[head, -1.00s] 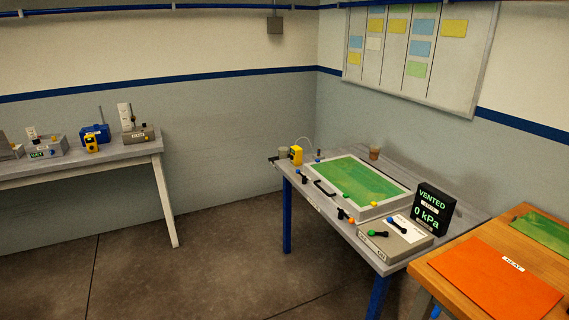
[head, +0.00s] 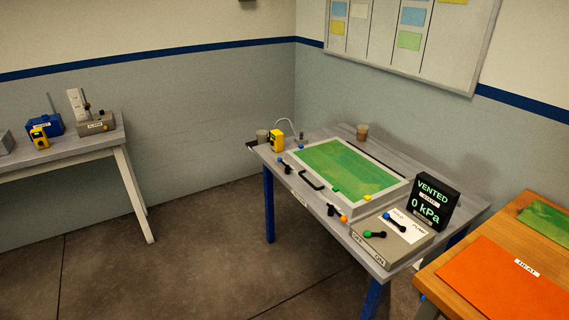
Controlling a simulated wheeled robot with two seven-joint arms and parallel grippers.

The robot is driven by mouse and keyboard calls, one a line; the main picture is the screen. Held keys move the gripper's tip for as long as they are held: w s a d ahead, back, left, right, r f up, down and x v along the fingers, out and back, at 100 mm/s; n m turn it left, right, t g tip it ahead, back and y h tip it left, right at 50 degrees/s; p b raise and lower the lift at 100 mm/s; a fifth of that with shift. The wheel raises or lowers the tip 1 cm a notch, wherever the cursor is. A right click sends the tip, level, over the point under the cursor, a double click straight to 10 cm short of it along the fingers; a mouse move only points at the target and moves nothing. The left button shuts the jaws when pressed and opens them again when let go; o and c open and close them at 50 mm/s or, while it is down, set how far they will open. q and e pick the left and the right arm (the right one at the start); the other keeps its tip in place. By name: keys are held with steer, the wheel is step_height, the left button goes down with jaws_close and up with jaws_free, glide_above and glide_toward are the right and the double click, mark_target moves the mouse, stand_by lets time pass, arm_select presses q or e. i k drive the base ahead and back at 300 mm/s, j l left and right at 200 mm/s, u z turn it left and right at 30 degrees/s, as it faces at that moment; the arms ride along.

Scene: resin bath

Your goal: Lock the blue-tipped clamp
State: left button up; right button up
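The blue-tipped clamp (head: 286,167) is at the front left edge of the bath frame (head: 391,199), its dark lever ending in a blue knob. It is too small to tell whether it is locked. An orange-tipped clamp (head: 336,213) is at the front right corner of the frame. The bath's top shows a green surface (head: 348,168), and a black handle (head: 311,181) is on its front side. Neither of my grippers is in view.
A control box (head: 390,241) with green-knobbed and blue-knobbed levers stands at the table's right. The display (head: 432,203) reads VENTED, 0 kPa. A yellow device (head: 277,140) and cups stand behind left. A wooden bench (head: 450,258) adjoins right. Floor (head: 170,270) in front is clear.

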mark_target(279, 159)
steer(key=i+j+z, duration=0.15)
steer(key=i, duration=0.3)
steer(key=i+j+z, duration=0.1)
steer(key=i+j, duration=0.2)
steer(key=i, duration=0.15)
steer(key=i+j+z, duration=0.15)
steer(key=i, duration=0.3)
steer(key=j, duration=0.1)
